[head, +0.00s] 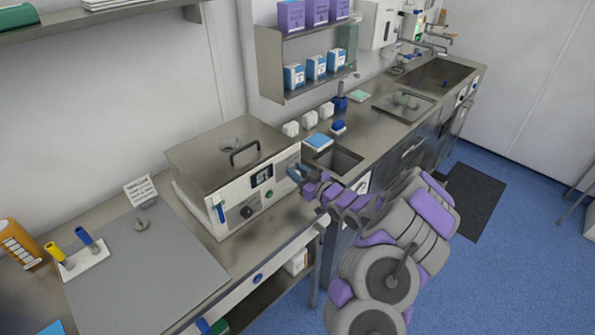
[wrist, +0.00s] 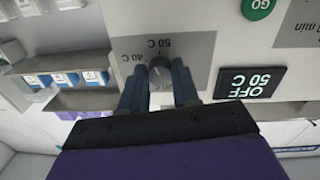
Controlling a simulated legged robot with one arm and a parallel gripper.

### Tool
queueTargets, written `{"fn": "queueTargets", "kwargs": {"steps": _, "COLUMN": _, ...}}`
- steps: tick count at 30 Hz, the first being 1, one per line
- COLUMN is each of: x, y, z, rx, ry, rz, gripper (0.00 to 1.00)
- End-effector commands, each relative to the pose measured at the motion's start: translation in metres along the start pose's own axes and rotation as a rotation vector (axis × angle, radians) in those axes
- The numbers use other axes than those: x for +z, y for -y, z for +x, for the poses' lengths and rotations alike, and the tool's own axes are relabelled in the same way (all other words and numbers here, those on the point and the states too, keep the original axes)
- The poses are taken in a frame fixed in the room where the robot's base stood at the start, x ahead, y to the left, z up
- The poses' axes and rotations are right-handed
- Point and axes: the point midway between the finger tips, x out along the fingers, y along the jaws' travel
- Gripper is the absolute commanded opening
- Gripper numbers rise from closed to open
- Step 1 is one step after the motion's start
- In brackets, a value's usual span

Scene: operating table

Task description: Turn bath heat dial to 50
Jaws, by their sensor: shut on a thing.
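The bath (head: 228,150) is a steel box with a lid and handle on the bench. Its heat dial (wrist: 158,69) is a small grey knob on a grey plate, seen upside down in the wrist view, with "50 C" and "40 C" marks around it. My gripper (wrist: 159,82) is shut on the dial, one blue-grey finger on each side. The exact pointer direction is hard to tell. In the head view my gripper (head: 296,172) is at the right of the bath front and hides the dial.
A green GO button (wrist: 258,8) is on the same panel. A black knob (head: 247,211) and a blue-handled lever (head: 221,212) are lower on the bath front. A small sink (head: 336,160) lies to its right. A grey mat (head: 150,270) covers the bench at left.

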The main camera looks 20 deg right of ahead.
Motion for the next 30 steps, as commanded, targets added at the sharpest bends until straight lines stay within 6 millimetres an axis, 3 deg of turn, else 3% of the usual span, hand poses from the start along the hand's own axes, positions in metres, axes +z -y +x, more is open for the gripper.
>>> {"fn": "queueTargets", "kwargs": {"steps": 12, "x": -0.0063, "y": -0.0026, "z": -0.0007, "rx": 0.002, "ry": 0.009, "rz": 0.277, "gripper": 0.0}}
{"fn": "queueTargets", "kwargs": {"steps": 25, "x": -0.0048, "y": -0.003, "z": -0.0001, "rx": 0.003, "ry": 0.006, "rz": 0.315, "gripper": 0.0}}
{"fn": "queueTargets", "kwargs": {"steps": 26, "x": -0.0048, "y": -0.003, "z": -0.0001, "rx": 0.003, "ry": 0.006, "rz": 0.315, "gripper": 0.32}}
{"fn": "queueTargets", "kwargs": {"steps": 30, "x": -0.0038, "y": -0.0023, "z": -0.0003, "rx": 0.002, "ry": 0.009, "rz": 0.315, "gripper": 0.46}}
